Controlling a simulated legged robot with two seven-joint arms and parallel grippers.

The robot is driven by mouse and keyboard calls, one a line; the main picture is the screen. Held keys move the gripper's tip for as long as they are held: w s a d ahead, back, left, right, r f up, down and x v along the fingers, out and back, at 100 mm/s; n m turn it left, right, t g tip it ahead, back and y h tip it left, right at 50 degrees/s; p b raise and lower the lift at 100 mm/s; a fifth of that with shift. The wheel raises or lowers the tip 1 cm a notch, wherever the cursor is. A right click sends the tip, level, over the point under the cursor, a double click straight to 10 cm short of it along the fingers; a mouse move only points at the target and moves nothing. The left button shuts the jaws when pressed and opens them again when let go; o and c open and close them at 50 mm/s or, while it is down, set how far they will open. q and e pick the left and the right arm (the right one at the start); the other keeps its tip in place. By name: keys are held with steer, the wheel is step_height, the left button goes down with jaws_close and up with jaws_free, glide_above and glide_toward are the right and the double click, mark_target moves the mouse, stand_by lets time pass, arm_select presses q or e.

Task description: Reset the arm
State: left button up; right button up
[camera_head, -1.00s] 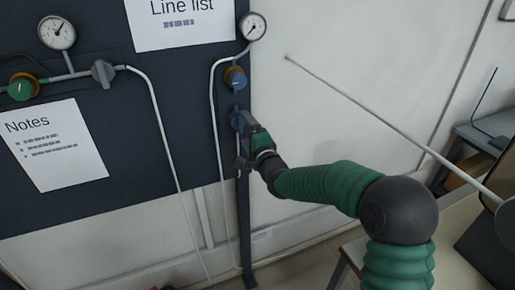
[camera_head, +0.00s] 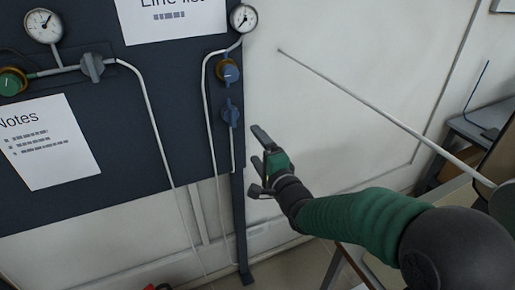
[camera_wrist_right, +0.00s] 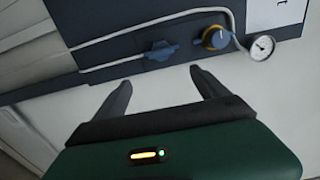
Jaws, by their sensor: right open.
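My right arm comes in from the lower right in the head view. Its green and black gripper (camera_head: 258,161) is open and empty, to the right of the dark panel's edge and apart from the blue valve handle (camera_head: 230,113). In the right wrist view the two dark fingers of the gripper (camera_wrist_right: 160,92) are spread wide with nothing between them. The blue valve handle (camera_wrist_right: 162,51) lies beyond the fingertips there, with the blue and yellow regulator knob (camera_wrist_right: 215,38) to its right. My left gripper is not in view.
The dark panel (camera_head: 150,90) carries pressure gauges (camera_head: 243,18), a grey valve (camera_head: 92,67), a green knob (camera_head: 12,82) and thin hoses. A thin pale rod (camera_head: 380,115) crosses at the right. A desk (camera_head: 345,262) stands at the lower right. White wall lies behind the gripper.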

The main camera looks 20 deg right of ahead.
steer(key=s+a+f+n+g, duration=0.1)
steer(key=s+f+n+g, duration=0.3)
steer(key=f, duration=0.3)
steer(key=s+a+f+n+g, duration=0.1)
steer(key=s+f+n+g, duration=0.25)
steer(key=f, duration=0.45)
steer(key=s+a+f+n+g, duration=0.1)
steer(key=s+f+n+g, duration=0.3)
steer(key=s, duration=0.5)
steer(key=s+f+n+g, duration=0.4)
steer(key=s+f+n, duration=0.2)
steer(key=s, duration=0.3)
steer(key=shift+a+h, duration=0.3)
steer(key=shift+a, duration=0.05)
